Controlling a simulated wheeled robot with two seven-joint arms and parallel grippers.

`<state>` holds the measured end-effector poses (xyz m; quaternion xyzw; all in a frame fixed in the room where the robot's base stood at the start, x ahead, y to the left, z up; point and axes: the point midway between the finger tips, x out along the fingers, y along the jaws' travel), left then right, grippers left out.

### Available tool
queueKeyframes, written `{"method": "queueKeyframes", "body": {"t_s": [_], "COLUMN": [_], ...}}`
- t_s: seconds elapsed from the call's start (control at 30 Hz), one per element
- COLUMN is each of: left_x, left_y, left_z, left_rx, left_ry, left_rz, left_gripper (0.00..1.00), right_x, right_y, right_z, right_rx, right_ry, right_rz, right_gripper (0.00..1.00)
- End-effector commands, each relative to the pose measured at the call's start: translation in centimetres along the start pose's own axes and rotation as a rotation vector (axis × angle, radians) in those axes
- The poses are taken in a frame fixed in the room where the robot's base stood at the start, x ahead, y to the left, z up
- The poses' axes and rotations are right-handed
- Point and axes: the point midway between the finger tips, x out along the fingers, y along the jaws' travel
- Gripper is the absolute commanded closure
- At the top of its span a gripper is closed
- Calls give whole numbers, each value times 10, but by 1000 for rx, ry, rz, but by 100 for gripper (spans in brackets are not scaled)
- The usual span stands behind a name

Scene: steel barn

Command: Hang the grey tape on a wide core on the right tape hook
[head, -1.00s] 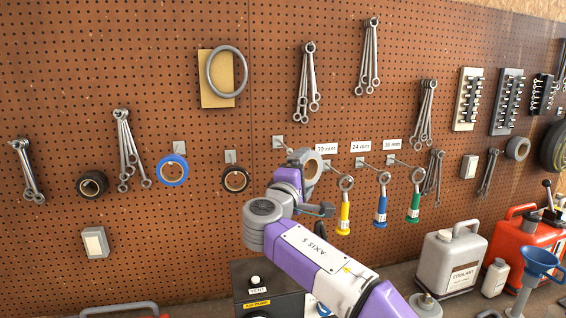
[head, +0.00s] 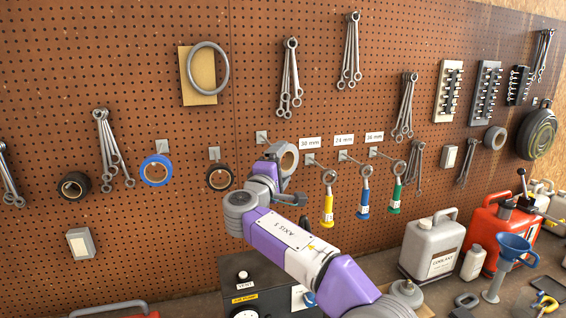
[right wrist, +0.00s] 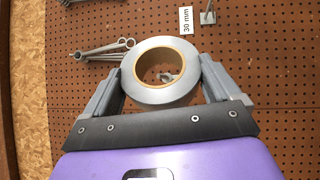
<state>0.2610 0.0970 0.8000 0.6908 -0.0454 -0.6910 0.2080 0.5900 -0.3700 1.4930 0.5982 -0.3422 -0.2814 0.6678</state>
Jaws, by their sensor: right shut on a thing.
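The grey tape (head: 275,151) on a wide tan core is in my right gripper (head: 284,162), close in front of the pegboard. In the right wrist view the two fingers (right wrist: 160,88) are shut on the outer sides of the tape (right wrist: 158,97). The right tape hook's plate (head: 262,137) shows just up and left of the tape in the head view; the tape hides its rod. A small grey piece, probably the hook (right wrist: 166,77), shows through the core. I cannot tell whether the core is around it or in front of it. My left gripper is out of view.
A blue tape (head: 145,172) and a black tape (head: 219,188) hang on the hooks to the left. Close on the right, yellow (head: 328,210), blue and green-handled wrenches hang under size labels. A black box (head: 262,275) and a coolant can (head: 432,245) stand below.

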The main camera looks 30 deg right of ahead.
Motion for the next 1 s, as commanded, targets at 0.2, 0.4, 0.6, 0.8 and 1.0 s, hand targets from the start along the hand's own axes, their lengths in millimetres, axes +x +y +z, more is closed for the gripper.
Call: {"method": "queueKeyframes", "body": {"t_s": [0.2, 0.4, 0.6, 0.8, 1.0], "left_x": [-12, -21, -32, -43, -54], "left_y": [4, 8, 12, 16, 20], "left_z": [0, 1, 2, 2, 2], "left_rx": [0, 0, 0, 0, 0], "left_ry": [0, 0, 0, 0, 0], "left_rz": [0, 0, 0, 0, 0], "left_gripper": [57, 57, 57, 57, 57], "right_x": [10, 20, 29, 38, 46], "right_y": [0, -3, -4, -7, -9], "right_z": [-9, -16, -24, -32, -39], "right_rx": [0, -1, 1, 0, 1], "right_ry": [1, 1, 1, 1, 1], "right_rz": [0, -1, -1, -1, -1], "right_gripper": [41, 41, 41, 41, 41]}}
